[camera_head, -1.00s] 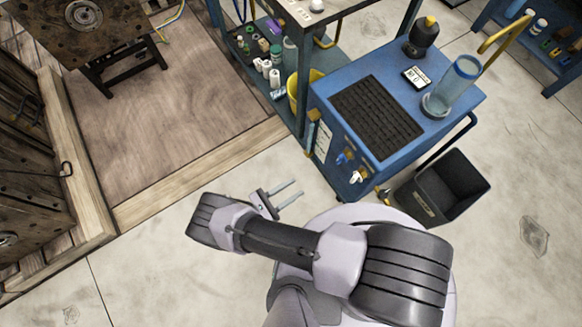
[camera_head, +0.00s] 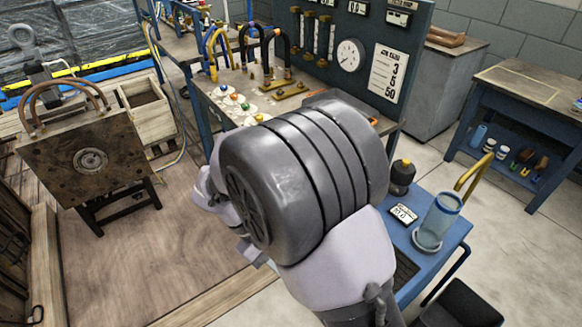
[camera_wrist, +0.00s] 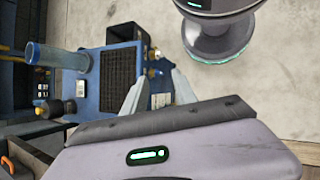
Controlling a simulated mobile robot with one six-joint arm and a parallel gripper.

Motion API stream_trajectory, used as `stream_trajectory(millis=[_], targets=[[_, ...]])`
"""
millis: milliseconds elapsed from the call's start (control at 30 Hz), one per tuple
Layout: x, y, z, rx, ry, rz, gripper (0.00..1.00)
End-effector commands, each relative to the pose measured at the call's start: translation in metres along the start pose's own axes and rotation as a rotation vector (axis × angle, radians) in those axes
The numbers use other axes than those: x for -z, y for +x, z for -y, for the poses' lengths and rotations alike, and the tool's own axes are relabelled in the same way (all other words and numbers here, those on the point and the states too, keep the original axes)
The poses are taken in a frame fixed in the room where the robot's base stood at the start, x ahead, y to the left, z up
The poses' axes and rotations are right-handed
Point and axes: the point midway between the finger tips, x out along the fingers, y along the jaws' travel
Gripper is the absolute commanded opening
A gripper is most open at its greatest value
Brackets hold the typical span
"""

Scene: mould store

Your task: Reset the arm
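My gripper (camera_wrist: 160,76) shows in the wrist view with its two fingers apart and nothing between them. The blue cart also shows in the head view (camera_head: 450,232), partly behind my arm. A clear cylinder (camera_head: 438,222), a dark bottle with a yellow cap (camera_head: 402,176) and a small label card (camera_head: 404,214) are on its top.
A workbench with coloured hoses (camera_head: 222,84) and a gauge panel (camera_head: 352,62) stands behind my arm. A mould on a stand (camera_head: 72,160) is at left. A black bin (camera_head: 462,304) is at lower right. The floor at right (camera_head: 515,235) is open.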

Motion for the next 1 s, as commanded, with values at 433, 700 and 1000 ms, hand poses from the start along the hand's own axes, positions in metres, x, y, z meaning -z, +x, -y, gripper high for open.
stream_trajectory(millis=[433,700,1000], targets=[[-0.202,-0.076,-0.04,0.588,1.08,-0.781,0.34],[-0.214,-0.078,-0.037,0.636,1.201,-0.881,0.34],[-0.214,-0.078,-0.037,0.634,1.197,-0.879,0.34]])
